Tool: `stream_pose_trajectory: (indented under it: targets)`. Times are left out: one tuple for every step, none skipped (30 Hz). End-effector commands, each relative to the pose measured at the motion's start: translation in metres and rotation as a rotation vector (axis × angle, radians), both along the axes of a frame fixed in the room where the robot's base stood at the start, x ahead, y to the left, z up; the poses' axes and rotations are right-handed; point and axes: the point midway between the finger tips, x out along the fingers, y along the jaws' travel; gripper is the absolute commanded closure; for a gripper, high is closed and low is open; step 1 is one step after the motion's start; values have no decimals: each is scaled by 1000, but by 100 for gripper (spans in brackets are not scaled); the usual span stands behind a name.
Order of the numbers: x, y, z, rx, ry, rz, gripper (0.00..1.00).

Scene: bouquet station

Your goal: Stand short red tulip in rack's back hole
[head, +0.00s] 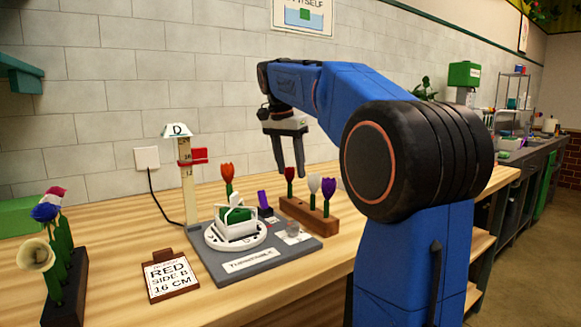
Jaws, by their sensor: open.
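A red tulip (290,174) stands upright at the back end of the wooden rack (318,219), beside a white tulip (314,184) and a purple tulip (328,188). My gripper (288,176) is open, pointing down, and its fingertips show level with this red bloom. I cannot tell whether the fingers are around it or apart in depth. The rack's holes are too small to make out.
The turntable's grey base (262,262) fills the table's middle. A measuring post (185,180) with a red slider stands behind it. A sign (170,277) reads red, side B, 16 cm. A dark rack (68,295) with several flowers stands left. Bare wood (120,270) lies between.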

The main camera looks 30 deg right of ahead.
Motion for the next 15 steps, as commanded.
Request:
stream_pose_trajectory:
  targets:
    - [0,0,1,0,0,0,52]
    - [0,0,1,0,0,0,52]
    - [0,0,2,0,0,0,52]
    - [0,1,3,0,0,0,52]
    - [0,1,4,0,0,0,52]
    - [0,1,5,0,0,0,52]
    - [0,1,6,0,0,0,52]
    - [0,2,7,0,-1,0,52]
    - [0,2,9,-1,-1,0,52]
    - [0,2,10,-1,-1,0,52]
    - [0,2,11,-1,-1,0,52]
    - [0,2,12,-1,-1,0,52]
    - [0,3,13,-1,-1,0,52]
    - [0,3,14,0,-1,0,52]
    - [0,3,15,0,0,0,52]
